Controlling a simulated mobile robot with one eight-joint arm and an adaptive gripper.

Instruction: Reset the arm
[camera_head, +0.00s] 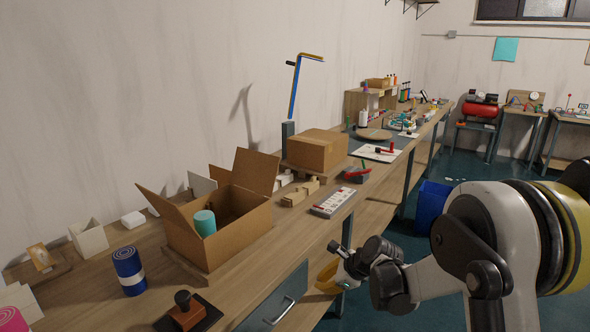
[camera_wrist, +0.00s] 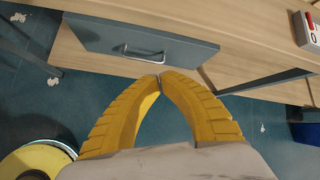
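My gripper (camera_head: 328,277) is low beside the front edge of the workbench (camera_head: 375,213), to the right of the grey drawer front in the head view. In the wrist view its two yellow ribbed fingers (camera_wrist: 160,77) curve together and their tips meet. Nothing shows between them except the blue-green floor. The grey drawer front (camera_wrist: 190,49) with its metal handle (camera_wrist: 143,54) lies beyond the fingertips. My arm reaches in from the right of the head view, bent at its joints.
The bench holds an open cardboard box (camera_head: 232,229) with a teal roll, a closed box (camera_head: 316,149), a blue roll (camera_head: 128,270) and a white-topped block (camera_head: 333,202). A blue bin (camera_head: 431,205) stands on the floor. Open floor lies right of the bench.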

